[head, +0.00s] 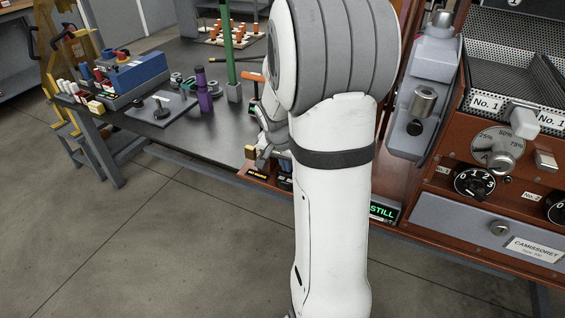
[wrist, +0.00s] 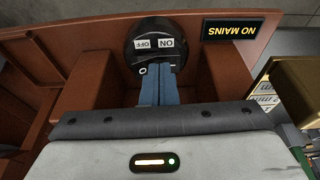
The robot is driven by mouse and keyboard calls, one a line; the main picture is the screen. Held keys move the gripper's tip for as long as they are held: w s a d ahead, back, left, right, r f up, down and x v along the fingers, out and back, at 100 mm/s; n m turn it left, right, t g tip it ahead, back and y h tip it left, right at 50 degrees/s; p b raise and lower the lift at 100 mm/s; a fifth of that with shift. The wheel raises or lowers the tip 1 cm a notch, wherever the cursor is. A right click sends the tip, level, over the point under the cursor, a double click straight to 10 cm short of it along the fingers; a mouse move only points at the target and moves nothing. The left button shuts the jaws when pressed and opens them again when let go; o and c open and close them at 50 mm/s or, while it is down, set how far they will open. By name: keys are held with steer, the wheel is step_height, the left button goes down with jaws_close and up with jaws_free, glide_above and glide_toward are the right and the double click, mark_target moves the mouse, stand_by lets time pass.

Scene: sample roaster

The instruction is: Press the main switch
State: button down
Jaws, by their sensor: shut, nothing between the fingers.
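The main switch is a round black unit (wrist: 150,38) with white ON and OFF labels, mounted on the red-brown panel (wrist: 100,75) in the wrist view. The labels appear upside down there. My gripper (wrist: 157,72) is shut and empty, its blue-grey fingers together. The fingertips overlap the near edge of the switch, just below the labels; whether they touch it I cannot tell. A small light ring shows beside the fingertips. In the head view my arm hides most of the switch area.
A brass-coloured box (wrist: 290,85) stands close on the right in the wrist view. In the head view, the roaster front (head: 430,228) with dials and drawer is right of my arm, with a green STILL display (head: 382,211). A dark workbench (head: 205,128) holding tools is left.

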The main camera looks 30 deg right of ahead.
steer(key=shift+d, duration=0.15)
steer(key=shift+r, duration=0.2)
steer(key=r+p, duration=0.2)
steer(key=r, duration=0.1)
steer(key=r+p, duration=0.1)
steer(key=shift+w+a+r, duration=0.2)
steer(key=shift+w+a, duration=0.1)
steer(key=w+a+r+p, duration=0.1)
steer(key=a+r, duration=0.3)
steer(key=r, duration=0.4)
steer(key=shift+r, duration=0.1)
